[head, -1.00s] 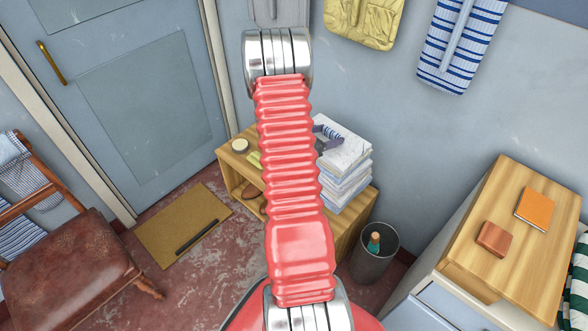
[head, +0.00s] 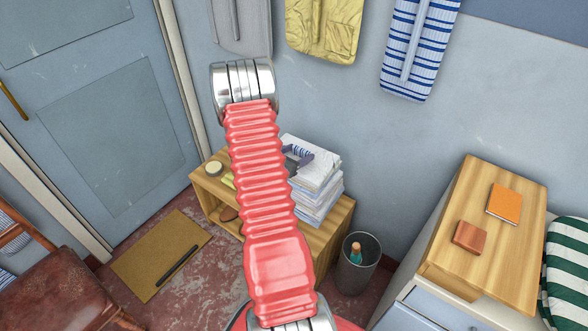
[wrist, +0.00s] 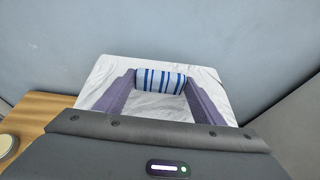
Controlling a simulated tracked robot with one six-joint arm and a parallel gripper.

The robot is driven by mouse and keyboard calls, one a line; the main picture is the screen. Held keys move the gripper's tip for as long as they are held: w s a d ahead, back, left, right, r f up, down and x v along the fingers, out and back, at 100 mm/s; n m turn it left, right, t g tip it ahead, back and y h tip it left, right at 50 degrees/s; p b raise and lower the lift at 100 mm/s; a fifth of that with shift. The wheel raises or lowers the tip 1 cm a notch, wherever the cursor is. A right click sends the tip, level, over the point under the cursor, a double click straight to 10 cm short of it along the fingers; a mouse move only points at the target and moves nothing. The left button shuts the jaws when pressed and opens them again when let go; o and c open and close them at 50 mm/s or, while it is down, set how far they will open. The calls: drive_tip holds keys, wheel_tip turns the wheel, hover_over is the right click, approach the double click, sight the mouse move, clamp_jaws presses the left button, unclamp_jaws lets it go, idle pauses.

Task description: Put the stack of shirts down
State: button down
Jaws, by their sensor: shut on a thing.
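The stack of shirts (head: 318,200) is a pile of folded white and pale blue cloth at the right part of a low wooden bench (head: 334,224). In the wrist view the top white shirt (wrist: 92,88) lies beneath my gripper (wrist: 160,80). My two purple-grey fingers are shut on a blue-and-white striped roll at the top of the stack. In the head view my red arm hides part of the bench and the stack's left side. I cannot tell whether the stack's underside touches the bench top.
A round tin (head: 214,168) sits at the bench's left end, and shoes are on its shelf. A grey bin (head: 356,268) stands close to its right. A wooden-topped cabinet (head: 488,250) is farther right. Shirts hang on the wall behind. A doormat (head: 160,255) lies to the left.

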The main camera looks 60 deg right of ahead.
sight(298, 159)
drive_tip(key=shift+f, duration=1.45)
drive_tip(key=shift+f, duration=2.05)
drive_tip(key=shift+c, duration=2.4)
unclamp_jaws()
drive_tip(key=shift+f, duration=0.2)
drive_tip(key=shift+r, duration=0.15)
drive_tip(key=v, duration=1.2)
